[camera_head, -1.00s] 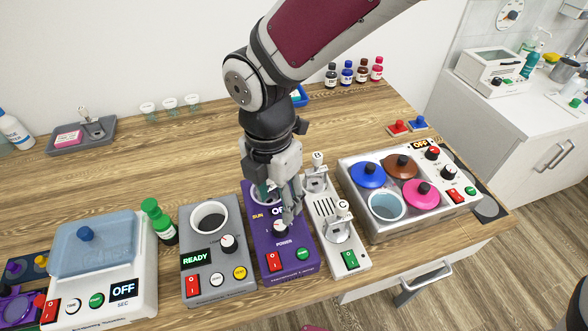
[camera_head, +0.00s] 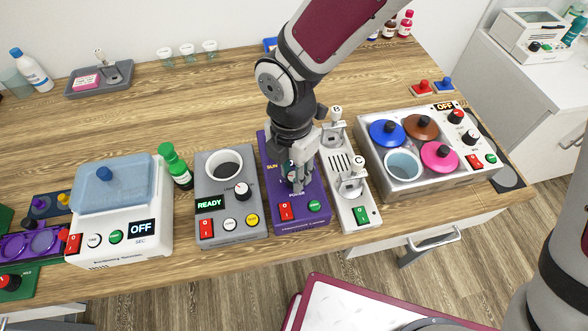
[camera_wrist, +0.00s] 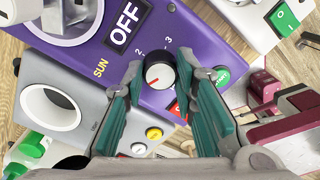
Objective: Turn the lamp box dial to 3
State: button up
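The purple lamp box (camera_head: 318,193) stands on the wooden bench between the grey READY box and the white device with levers. My gripper (camera_head: 297,187) is low over its face and hides part of it in the head view. In the wrist view the lamp box (camera_wrist: 200,35) shows a SUN label and an OFF display (camera_wrist: 127,22). The teal fingers of my gripper (camera_wrist: 160,64) stand open on either side of the dial, with gaps visible; contact is unclear.
The grey READY box (camera_head: 215,222) stands close left and the lever device (camera_head: 340,185) close right. Further right is a panel with coloured lids (camera_head: 420,187). A white lidded device (camera_head: 105,245) stands left. The bench's front edge is just below the boxes.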

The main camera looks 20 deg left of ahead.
grip_shut()
